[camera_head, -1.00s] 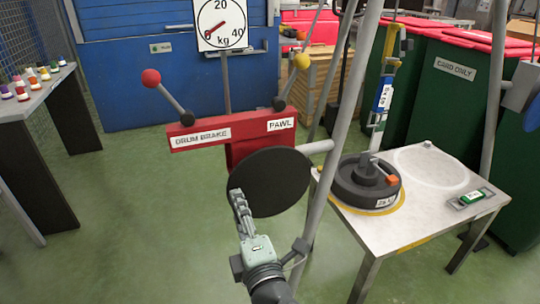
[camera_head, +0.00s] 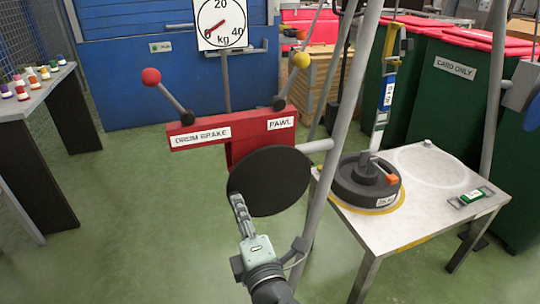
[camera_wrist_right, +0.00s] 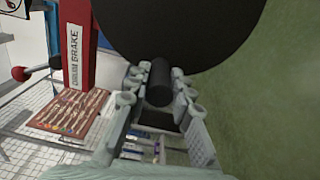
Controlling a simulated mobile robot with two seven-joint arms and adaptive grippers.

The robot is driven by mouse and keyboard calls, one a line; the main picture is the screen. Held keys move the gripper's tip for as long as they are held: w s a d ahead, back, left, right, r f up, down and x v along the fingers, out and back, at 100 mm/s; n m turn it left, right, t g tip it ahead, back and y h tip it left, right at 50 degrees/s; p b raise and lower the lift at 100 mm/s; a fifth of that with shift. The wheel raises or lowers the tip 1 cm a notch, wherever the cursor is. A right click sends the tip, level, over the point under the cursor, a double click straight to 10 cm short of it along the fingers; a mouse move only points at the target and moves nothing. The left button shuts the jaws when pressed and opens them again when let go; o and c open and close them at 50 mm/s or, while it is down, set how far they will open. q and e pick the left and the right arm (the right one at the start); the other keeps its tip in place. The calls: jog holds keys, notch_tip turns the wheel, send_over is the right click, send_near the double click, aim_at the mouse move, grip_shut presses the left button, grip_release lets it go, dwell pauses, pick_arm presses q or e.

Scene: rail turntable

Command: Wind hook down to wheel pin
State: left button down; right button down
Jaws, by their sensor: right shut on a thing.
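My right gripper (camera_head: 237,200) is at the lower left rim of the black crank disc (camera_head: 268,181). In the right wrist view its fingers (camera_wrist_right: 156,88) are shut around a black cylindrical handle (camera_wrist_right: 160,82) that sticks out from the disc. A hanging line with a yellow block and a blue-and-white label (camera_head: 388,92) runs down to the black wheel (camera_head: 352,187) on the white table. Its lower end is close to the wheel's central hub; I cannot tell whether the hook touches the pin. An orange-tipped part (camera_head: 392,179) lies over the wheel. My left gripper is out of view.
A red bracket (camera_head: 233,133) carries a red-knobbed DRUM BRAKE lever and a yellow-knobbed PAWL lever. A kg dial (camera_head: 221,22) hangs behind. Grey frame poles (camera_head: 346,100) stand between the disc and the table (camera_head: 420,215).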

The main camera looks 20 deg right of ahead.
jog(key=shift+d+f+n, duration=0.1)
jog(key=shift+f+n, duration=0.8)
jog(key=shift+f, duration=0.15)
jog(key=shift+f, duration=0.1)
jog(key=shift+s+d+f+n, duration=0.1)
jog(key=shift+d+f+n, duration=0.2)
jog(key=shift+f+n, duration=0.7)
